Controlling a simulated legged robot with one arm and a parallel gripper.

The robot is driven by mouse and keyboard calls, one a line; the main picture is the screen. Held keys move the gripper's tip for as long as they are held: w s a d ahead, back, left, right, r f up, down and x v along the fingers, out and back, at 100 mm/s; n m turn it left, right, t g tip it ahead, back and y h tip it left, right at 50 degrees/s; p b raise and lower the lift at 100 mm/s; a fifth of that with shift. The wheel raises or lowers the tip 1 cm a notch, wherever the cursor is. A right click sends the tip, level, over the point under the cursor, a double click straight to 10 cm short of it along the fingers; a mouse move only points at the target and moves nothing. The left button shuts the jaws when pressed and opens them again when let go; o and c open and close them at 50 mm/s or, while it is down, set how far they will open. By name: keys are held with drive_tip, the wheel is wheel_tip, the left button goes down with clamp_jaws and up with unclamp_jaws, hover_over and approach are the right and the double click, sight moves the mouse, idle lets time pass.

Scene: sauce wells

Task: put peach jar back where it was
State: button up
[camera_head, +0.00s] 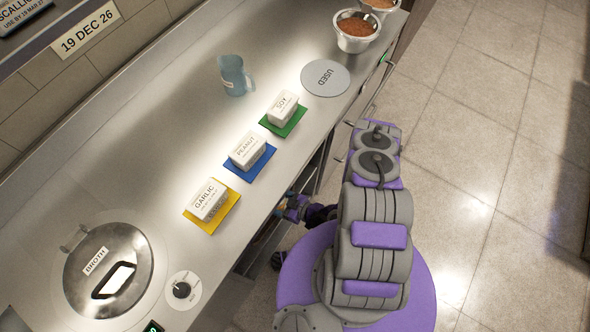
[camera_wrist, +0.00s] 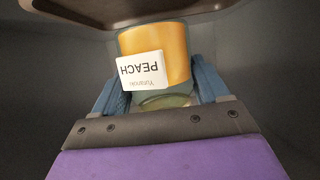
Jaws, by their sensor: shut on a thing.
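The peach jar (camera_wrist: 178,48) fills the middle of the wrist view, with orange contents and a white label that reads PEACH upside down. My gripper (camera_wrist: 157,85) has its blue fingers on both sides of the jar and is shut on it. A brown surface with a dark edge (camera_wrist: 200,6) lies close beyond the jar, and I cannot tell whether they touch. In the head view my gripper (camera_head: 290,208) is low beside the counter's front, at an opening below the top. The jar cannot be made out there.
The steel counter (camera_head: 150,150) holds garlic (camera_head: 207,199), peanut (camera_head: 247,149) and soy (camera_head: 283,106) packs on coloured mats. A blue jug (camera_head: 234,75), a round USED mat (camera_head: 325,78), a broth pot (camera_head: 108,270) and metal bowls (camera_head: 355,32) also stand there. The floor at right is clear.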

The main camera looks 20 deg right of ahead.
drive_tip(key=w+d+f+b, duration=0.1)
drive_tip(key=w+d, duration=0.3)
drive_tip(key=w+d+f+b, duration=0.1)
drive_tip(key=w+d, duration=0.3)
drive_tip(key=d, duration=0.1)
drive_tip(key=w+d+f+b, duration=0.1)
drive_tip(key=w+d, duration=0.3)
drive_tip(key=d, duration=0.1)
drive_tip(key=shift+w+d+b, duration=0.1)
drive_tip(key=shift+w+b, duration=0.3)
drive_tip(key=shift+a, duration=0.3)
drive_tip(key=a+f, duration=0.1)
drive_tip(key=a+f+b, duration=0.1)
drive_tip(key=f, duration=0.1)
drive_tip(key=shift+s+a+f, duration=0.1)
drive_tip(key=shift+a, duration=0.05)
drive_tip(key=shift+w+d+f+b, duration=0.15)
drive_tip(key=shift+d+f+b, duration=0.1)
drive_tip(key=shift+d, duration=0.25)
drive_tip(key=shift+w+d+f+b, duration=0.1)
drive_tip(key=shift+d+b, duration=0.1)
drive_tip(key=shift+d, duration=0.65)
drive_tip(key=o, duration=0.9)
drive_tip(key=shift+a, duration=0.2)
drive_tip(key=o, duration=0.4)
drive_tip(key=shift+a, duration=0.8)
drive_tip(key=shift+d, duration=0.65)
drive_tip(key=shift+p+v, duration=2.15)
drive_tip(key=shift+v, duration=3.85)
